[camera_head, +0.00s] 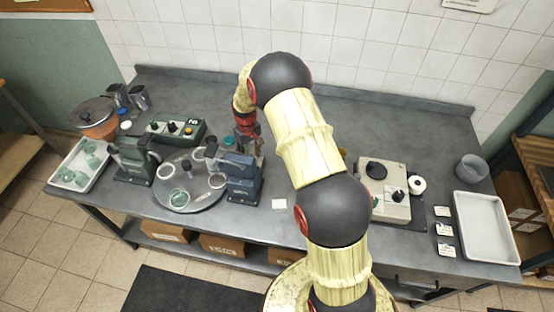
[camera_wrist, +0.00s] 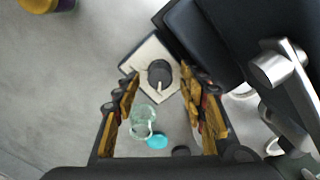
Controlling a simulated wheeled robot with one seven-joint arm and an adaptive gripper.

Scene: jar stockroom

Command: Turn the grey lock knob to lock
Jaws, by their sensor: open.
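The grey lock knob (camera_wrist: 160,72) is a round dark knob on a square cream plate (camera_wrist: 150,56) in the wrist view. A pale pointer mark on it points toward the bottom of the picture. The plate sits against a dark blue machine body (camera_wrist: 198,40). My gripper (camera_wrist: 158,84) is open, its two fingers on either side of the knob in the picture, with nothing between them; I cannot tell whether they touch it. In the head view my gripper (camera_head: 246,136) is over the bench behind the blue machine (camera_head: 243,178), and the knob is hidden there.
A glass jar (camera_wrist: 143,117) and a teal lid (camera_wrist: 157,141) lie close below the knob in the wrist view. A metal lever (camera_wrist: 279,65) is at right. A round turntable (camera_head: 190,203) stands left of the blue machine. A cream control box (camera_head: 382,205) stands right.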

